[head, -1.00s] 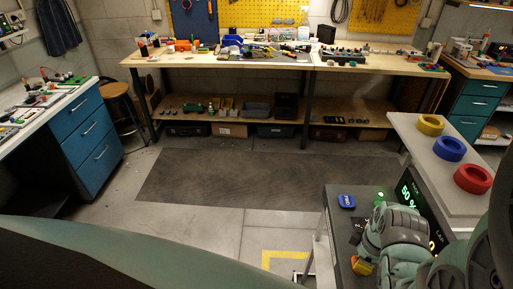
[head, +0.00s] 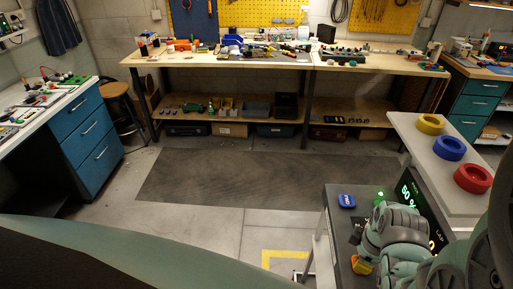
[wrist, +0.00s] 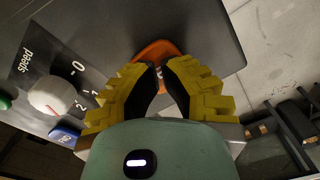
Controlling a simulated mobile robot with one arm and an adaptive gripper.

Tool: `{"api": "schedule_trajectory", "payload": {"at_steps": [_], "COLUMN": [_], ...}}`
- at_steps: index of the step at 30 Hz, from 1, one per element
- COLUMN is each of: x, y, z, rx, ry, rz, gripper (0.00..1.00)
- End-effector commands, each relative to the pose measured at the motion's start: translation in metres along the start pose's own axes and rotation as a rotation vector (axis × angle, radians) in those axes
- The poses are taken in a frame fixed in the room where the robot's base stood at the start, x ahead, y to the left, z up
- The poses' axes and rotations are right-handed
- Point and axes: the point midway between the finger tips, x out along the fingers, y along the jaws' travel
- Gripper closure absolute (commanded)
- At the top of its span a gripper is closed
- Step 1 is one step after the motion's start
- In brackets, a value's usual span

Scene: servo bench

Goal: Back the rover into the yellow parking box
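The yellow parking box (head: 286,252) shows in the head view as a painted corner line on the floor, its near part cut off. A small pale item lies by it at the bottom edge; I cannot tell if it is the rover. My gripper (wrist: 160,66) is over the dark control console (head: 338,222), its fingertips close together with a narrow gap. An orange part (wrist: 158,52) lies at and beyond the fingertips; whether they grip it is unclear. The white speed knob (wrist: 52,95) is left of the fingers, with a blue piece (wrist: 64,135) below it.
The grey shelf with yellow, blue and red rings (head: 472,178) stands at the right. A green display (head: 408,192) faces the console. A dark mat (head: 270,180) lies before the long workbench (head: 285,62). Dark framed objects (wrist: 290,125) stand on the floor in the wrist view.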

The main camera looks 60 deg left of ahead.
Motion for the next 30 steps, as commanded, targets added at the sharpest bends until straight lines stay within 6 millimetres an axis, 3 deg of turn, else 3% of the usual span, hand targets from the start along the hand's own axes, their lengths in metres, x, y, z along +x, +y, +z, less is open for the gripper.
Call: {"api": "schedule_trajectory", "payload": {"at_steps": [17, 30], "x": [-0.001, -0.049], "y": [0.0, 0.0], "z": [0.0, 0.001], "rx": [0.0, 0.001], "ry": [-0.001, 0.0], "rz": [0.0, 0.001], "gripper": [1.0, 1.0]}}
